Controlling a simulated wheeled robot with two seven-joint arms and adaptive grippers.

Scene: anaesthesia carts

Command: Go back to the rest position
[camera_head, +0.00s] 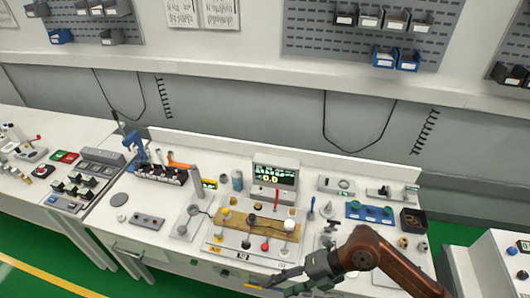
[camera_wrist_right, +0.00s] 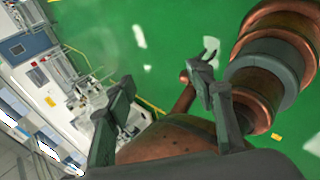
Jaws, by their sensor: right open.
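My right gripper (camera_head: 282,284) is at the front edge of the middle workbench (camera_head: 133,243) in the head view, at the end of my brown arm coming in from the right. Its fingers point left and stand apart with nothing between them. In the right wrist view the gripper (camera_wrist_right: 160,84) also shows two separated dark fingers, with green floor and blurred equipment beyond. My left gripper does not show in the head view.
The bench holds a central board (camera_head: 232,238), a small display (camera_head: 275,175), a blue device (camera_head: 136,143) and a dark box (camera_head: 413,221). Another bench (camera_head: 504,260) stands at the right. Blue bins (camera_head: 396,59) hang on the wall panel. Green floor (camera_head: 58,275) is clear at lower left.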

